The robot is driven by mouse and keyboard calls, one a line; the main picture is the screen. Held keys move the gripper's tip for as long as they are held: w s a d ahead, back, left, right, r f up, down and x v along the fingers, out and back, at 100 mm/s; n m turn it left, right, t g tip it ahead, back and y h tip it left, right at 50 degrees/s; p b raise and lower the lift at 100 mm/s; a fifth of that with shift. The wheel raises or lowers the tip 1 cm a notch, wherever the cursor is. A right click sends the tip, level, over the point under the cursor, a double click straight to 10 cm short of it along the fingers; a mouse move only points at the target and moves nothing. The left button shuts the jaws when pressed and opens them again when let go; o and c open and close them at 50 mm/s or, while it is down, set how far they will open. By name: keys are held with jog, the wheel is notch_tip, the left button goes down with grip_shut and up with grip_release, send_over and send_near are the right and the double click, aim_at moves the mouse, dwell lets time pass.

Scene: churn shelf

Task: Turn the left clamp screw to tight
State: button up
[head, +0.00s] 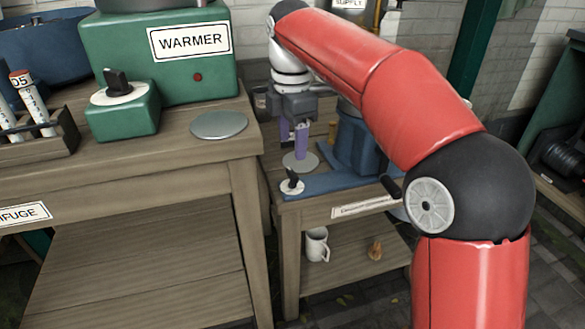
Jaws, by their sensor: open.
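A blue machine (357,146) stands on a low wooden table, with a flat blue base (322,184) reaching toward its front left corner. At the left end of that base is a small black knob on a white dial (291,184), which may be the left clamp screw. A dark handle (391,186) sticks out at the base's right. My gripper (294,146) points down above and behind the dial, apart from it. Its purple fingers are open, with a grey round plate (299,165) below them. My arm hides the machine's right side.
A wooden bench (215,160) at left carries a green warmer (165,65), a green box with a dial (122,122), a grey disc (218,124) and a tube rack (45,143). A white mug (316,246) stands on the low table's lower shelf.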

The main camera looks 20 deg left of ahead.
aim_at(292, 172)
notch_tip(292, 172, down, 8)
jog(key=shift+r+b, duration=0.25)
jog(key=shift+b, duration=0.7)
jog(key=c, duration=1)
